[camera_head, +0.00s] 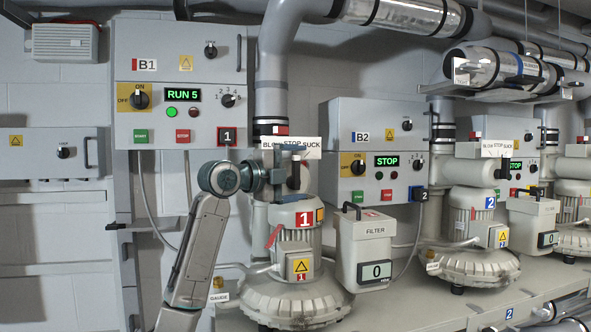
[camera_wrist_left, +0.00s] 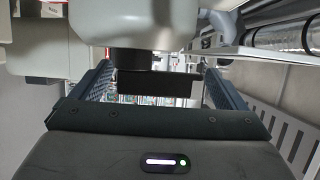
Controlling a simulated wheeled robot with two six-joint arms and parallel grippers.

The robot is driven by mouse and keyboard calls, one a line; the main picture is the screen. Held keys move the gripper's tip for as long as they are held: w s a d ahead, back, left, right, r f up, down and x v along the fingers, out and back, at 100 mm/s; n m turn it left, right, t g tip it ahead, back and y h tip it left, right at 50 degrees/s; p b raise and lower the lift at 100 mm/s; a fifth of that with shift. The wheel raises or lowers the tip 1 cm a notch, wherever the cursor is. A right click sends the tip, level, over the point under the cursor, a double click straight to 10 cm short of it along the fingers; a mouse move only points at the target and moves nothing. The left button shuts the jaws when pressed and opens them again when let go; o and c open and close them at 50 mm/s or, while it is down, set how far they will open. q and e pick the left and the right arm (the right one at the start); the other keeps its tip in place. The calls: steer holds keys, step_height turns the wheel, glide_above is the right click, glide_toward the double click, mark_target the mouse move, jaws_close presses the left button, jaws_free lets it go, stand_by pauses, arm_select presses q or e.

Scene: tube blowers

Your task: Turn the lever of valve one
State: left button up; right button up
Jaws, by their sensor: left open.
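Valve one's black lever (camera_head: 293,172) stands upright under the middle of its BLOW STOP SUCK sign (camera_head: 291,147), at STOP, above the blower marked 1 (camera_head: 297,238). My left gripper (camera_head: 279,174) reaches in from the left, right beside the lever and partly in front of the valve. In the left wrist view, my left gripper (camera_wrist_left: 155,95) is open. A black bar (camera_wrist_left: 155,88), which looks like the lever, lies across between its two fingers. I cannot tell whether either finger touches it. The grey valve body (camera_wrist_left: 130,25) is just beyond. My right gripper is not in view.
Control box B1 (camera_head: 180,75) reads RUN 5 with a green lamp lit. Box B2 (camera_head: 373,130) reads STOP. A filter canister (camera_head: 363,245) stands right of blower one, and a large grey pipe (camera_head: 272,80) rises behind the valve. Blower two (camera_head: 470,230) is further right.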

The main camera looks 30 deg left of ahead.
arm_select(q)
steer(key=shift+c, duration=0.4)
steer(key=c, duration=0.9)
steer(key=shift+f+b, duration=0.2)
steer(key=shift+b, duration=0.25)
steer(key=n+t+b, duration=0.1)
steer(key=b, duration=0.2)
steer(key=n+t+b, duration=0.1)
steer(key=t+b, duration=0.1)
steer(key=n+t+b, duration=0.1)
steer(key=t+b, duration=0.1)
steer(key=b, duration=0.1)
steer(key=shift+s+a+f+b, duration=0.35)
steer(key=shift+s, duration=0.05)
steer(key=shift+s+a+n+t+y+b, duration=0.1)
steer(key=shift+n+t+y+b, duration=0.15)
steer(key=shift+n+t+b, duration=0.55)
steer(key=shift+s+a+n+t+y+b, duration=0.1)
steer(key=shift+n+t+y+b, duration=0.15)
steer(key=shift+n+t+b, duration=0.5)
steer(key=shift+r+t, duration=0.1)
steer(key=shift+t, duration=0.15)
steer(key=o, duration=1)
